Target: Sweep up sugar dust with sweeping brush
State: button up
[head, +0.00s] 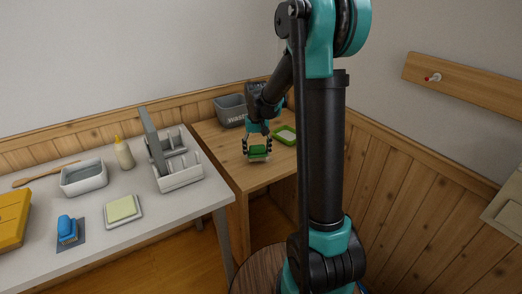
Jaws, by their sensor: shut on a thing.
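My gripper (258,141) is over the wooden table at the back, shut on a small green block with a pale underside, which looks like the sweeping brush (258,151). The brush is level, at or just above the tabletop; I cannot tell whether it touches. A green-rimmed tray with a pale inside, perhaps a dustpan (284,135), lies on the same table to the right of the gripper, partly hidden by my arm. I cannot make out any sugar dust at this size.
A grey bin marked WASTE (230,110) stands at the wooden table's (230,163) back left. The white table (180,217) on the left holds a rack (180,180), bottle (124,154), basin (84,178), yellow pad (123,208) and blue item (67,229). The wooden table's front left is clear.

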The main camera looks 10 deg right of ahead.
aim_at(273, 156)
jog(key=shift+s+a, duration=0.3)
jog(key=shift+a, duration=0.3)
jog(key=shift+s+a, duration=0.3)
jog(key=shift+a, duration=0.35)
jog(key=shift+s+a, duration=0.3)
jog(key=shift+a, duration=0.3)
jog(key=shift+f, duration=0.9)
dwell(0.4)
jog(key=shift+d, duration=0.1)
jog(key=shift+w+d, duration=0.35)
jog(key=shift+d, duration=0.5)
jog(key=shift+w+d, duration=0.4)
jog(key=shift+d, duration=0.5)
jog(key=shift+w+d, duration=0.35)
jog(key=shift+d, duration=0.5)
jog(key=shift+d, duration=0.1)
jog(key=shift+w+d, duration=0.4)
jog(key=shift+d, duration=0.45)
jog(key=shift+w+d, duration=0.35)
jog(key=shift+d, duration=0.55)
jog(key=shift+w+d, duration=0.4)
jog(key=shift+d, duration=0.45)
